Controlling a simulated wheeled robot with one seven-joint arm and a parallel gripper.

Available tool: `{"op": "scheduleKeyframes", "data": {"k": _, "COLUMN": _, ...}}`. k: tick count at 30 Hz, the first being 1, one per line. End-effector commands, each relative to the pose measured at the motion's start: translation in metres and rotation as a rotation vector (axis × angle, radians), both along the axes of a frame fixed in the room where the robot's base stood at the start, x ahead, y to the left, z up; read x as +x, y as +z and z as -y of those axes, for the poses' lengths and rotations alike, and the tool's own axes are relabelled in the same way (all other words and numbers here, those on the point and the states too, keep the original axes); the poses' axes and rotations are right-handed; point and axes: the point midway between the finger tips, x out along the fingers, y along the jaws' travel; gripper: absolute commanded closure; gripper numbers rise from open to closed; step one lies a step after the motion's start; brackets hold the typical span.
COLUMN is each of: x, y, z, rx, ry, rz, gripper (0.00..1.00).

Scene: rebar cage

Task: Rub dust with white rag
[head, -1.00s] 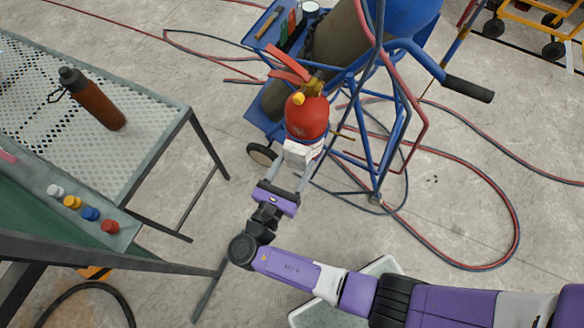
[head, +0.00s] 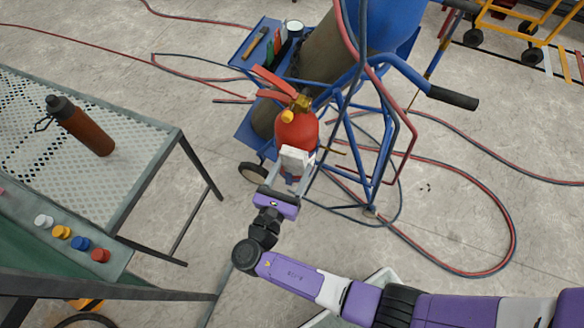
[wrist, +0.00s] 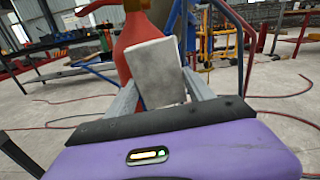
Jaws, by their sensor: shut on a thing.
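My gripper (head: 297,168) is shut on a white rag (head: 296,158), which looks like a stiff, pale, folded block. In the wrist view the rag (wrist: 156,70) sits slightly tilted between my two fingers. The rag is in front of the lower body of a red fire extinguisher (head: 295,130) and overlaps it in both views. I cannot tell whether the rag touches it. The extinguisher (wrist: 128,45) fills the space behind the rag in the wrist view. I cannot make out any dust on its visible surface; the part behind the rag is hidden.
A blue cylinder cart (head: 372,160) with hoses stands just behind and right of the extinguisher. A perforated metal table (head: 110,165) with a brown bottle (head: 88,132) is at left. A button panel (head: 70,237) is below it. Red and dark hoses (head: 510,225) lie on the floor at right.

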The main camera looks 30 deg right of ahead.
Motion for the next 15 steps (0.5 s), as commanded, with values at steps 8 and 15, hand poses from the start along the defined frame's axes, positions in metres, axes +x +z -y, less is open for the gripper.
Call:
{"op": "scheduleKeyframes", "data": {"k": 8, "x": 0.0013, "y": 0.0002, "z": 0.0015, "rx": 0.0, "ry": 0.0, "rz": 0.0, "gripper": 0.71}}
{"op": "scheduleKeyframes", "data": {"k": 15, "x": 0.0039, "y": 0.0003, "z": 0.005, "rx": 0.0, "ry": 0.0, "rz": 0.0, "gripper": 0.71}}
